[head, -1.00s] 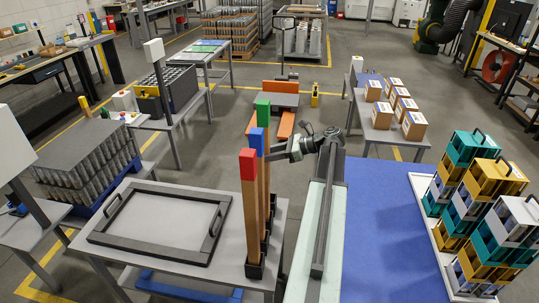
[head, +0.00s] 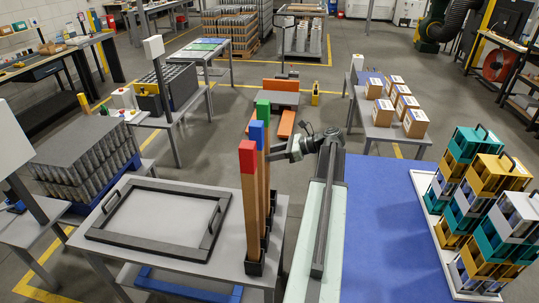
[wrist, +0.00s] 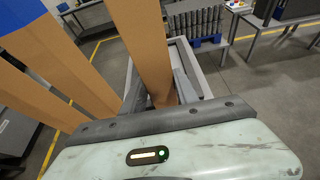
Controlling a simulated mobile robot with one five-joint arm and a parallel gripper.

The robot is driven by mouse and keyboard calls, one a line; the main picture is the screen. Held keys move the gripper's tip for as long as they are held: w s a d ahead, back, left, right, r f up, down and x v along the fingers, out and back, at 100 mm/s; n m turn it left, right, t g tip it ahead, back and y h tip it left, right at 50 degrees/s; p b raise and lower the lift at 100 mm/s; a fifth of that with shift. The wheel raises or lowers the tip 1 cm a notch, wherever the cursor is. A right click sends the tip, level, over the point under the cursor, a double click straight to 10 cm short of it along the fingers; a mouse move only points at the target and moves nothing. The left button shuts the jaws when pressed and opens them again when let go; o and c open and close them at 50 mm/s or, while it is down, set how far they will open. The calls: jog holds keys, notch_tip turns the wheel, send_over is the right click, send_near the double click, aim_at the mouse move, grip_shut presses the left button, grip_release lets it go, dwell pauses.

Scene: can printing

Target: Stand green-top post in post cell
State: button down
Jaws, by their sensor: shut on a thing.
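The green-top post (head: 263,108) is the farthest of three tall wooden posts at the right edge of the near table. It looks upright, behind the blue-top post (head: 257,132). My gripper (head: 280,152) reaches in from the right and is shut on it. In the wrist view, its brown shaft (wrist: 145,45) stands between my gripper's fingers (wrist: 158,95). The red-top post (head: 248,160) is nearest. A row of black post cells (head: 256,268) runs along the table edge. The green-top post's foot is mostly hidden, so I cannot tell whether it is seated.
The grey table (head: 180,262) carries a dark rectangular frame (head: 150,246) with handles, left of the posts. Coloured crates (head: 480,215) stand on the right. A table of boxes (head: 385,130) is behind my arm.

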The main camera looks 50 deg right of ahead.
jog(key=shift+f+b, duration=0.75)
jog(key=shift+f, duration=0.05)
jog(key=c, duration=0.9)
grip_release()
jog(key=shift+o, duration=0.2)
jog(key=p+v, duration=0.3)
jog(key=v, duration=0.5)
